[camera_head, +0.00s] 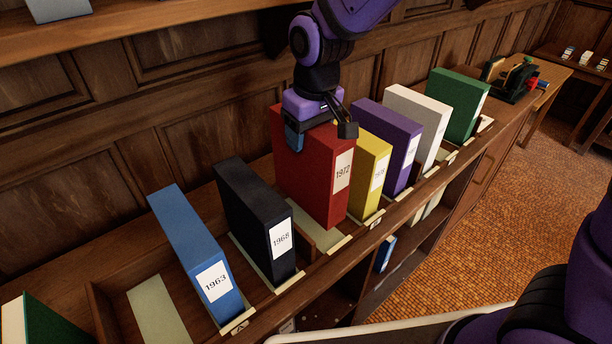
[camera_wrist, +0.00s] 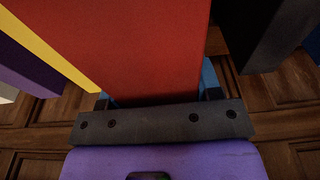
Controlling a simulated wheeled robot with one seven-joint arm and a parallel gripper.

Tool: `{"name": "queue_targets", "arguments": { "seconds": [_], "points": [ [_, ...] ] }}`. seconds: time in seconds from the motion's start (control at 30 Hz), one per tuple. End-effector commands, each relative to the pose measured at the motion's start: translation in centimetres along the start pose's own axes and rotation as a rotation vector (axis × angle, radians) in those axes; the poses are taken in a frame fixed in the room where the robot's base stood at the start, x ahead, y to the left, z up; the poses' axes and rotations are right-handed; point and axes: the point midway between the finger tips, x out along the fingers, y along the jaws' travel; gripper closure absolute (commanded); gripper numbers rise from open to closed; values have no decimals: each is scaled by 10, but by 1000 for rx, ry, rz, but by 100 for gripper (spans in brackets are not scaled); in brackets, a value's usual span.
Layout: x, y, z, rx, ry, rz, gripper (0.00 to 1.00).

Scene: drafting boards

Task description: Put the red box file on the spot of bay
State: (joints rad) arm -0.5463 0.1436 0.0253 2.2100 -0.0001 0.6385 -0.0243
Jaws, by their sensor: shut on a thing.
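The red box file (camera_head: 310,172), labelled 1972, is upright in the row of files. My gripper (camera_head: 320,128) is shut on its upper part from above, with one finger on either side. In the wrist view the red box file (camera_wrist: 145,45) fills the middle between the fingers (camera_wrist: 158,97). It is between the black file (camera_head: 250,205) labelled 1968 and the yellow file (camera_head: 370,172), close beside the yellow one. A pale strip, a bay spot (camera_head: 318,236), shows below and left of it. Whether its base touches the shelf is unclear.
A blue file (camera_head: 188,245) labelled 1963 stands left of the black one. Another bare pale strip (camera_head: 158,312) lies left of it, beyond which is a green file (camera_head: 40,322). Purple (camera_head: 388,140), white (camera_head: 420,115) and green (camera_head: 460,98) files stand to the right.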

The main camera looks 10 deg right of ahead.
Motion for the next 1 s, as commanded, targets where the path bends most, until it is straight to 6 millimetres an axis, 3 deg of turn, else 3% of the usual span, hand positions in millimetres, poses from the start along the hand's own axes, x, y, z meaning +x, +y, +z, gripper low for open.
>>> {"name": "queue_targets", "arguments": {
  "seconds": [0.1,0.43,0.67,1.0],
  "points": [
    [19,0,3,1,-1,0,100],
    [40,1,6,1,0,0,100],
    [67,0,10,1,0,0,100],
    [70,0,10,1,2,0,100]
  ]
}}
